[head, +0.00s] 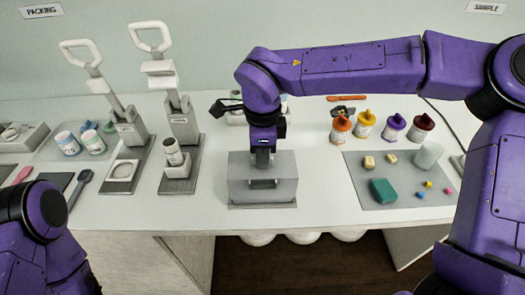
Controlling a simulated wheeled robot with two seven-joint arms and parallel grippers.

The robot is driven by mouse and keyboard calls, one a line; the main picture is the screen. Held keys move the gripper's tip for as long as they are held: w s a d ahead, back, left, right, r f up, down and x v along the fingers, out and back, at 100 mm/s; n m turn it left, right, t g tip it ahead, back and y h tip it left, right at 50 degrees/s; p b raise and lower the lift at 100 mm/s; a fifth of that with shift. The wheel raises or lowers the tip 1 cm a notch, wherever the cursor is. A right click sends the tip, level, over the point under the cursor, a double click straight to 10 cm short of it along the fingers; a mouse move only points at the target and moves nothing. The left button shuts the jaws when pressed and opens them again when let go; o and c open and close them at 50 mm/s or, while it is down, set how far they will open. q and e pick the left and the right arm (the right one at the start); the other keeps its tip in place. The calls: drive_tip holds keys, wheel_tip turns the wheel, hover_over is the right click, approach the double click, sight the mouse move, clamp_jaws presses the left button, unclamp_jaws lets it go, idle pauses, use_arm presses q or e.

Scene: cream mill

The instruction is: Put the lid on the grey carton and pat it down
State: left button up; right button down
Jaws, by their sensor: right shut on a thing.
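The grey carton (262,190) stands on a thin grey base near the front edge of the table, in the middle of the head view. A flat grey top (283,161) covers it; I cannot tell whether this is the lid lying on it or held just above. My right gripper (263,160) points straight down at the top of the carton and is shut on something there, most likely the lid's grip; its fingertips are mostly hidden. My left arm shows at the lower left, but its gripper is out of view.
Two lever presses (122,140) stand left of the carton, one holding a jar (172,152). Right of it, a grey mat (375,200) bears a green block (383,191), small blocks and a translucent cup (428,155). Several colour-capped bottles (366,123) stand behind.

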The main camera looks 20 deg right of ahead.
drive_tip(key=shift+f, duration=0.1)
idle(0.3)
drive_tip(key=shift+f, duration=0.25)
unclamp_jaws()
idle(0.5)
wheel_tip(320, 180, up, 7)
drive_tip(key=p, duration=0.8)
idle(0.5)
idle(0.3)
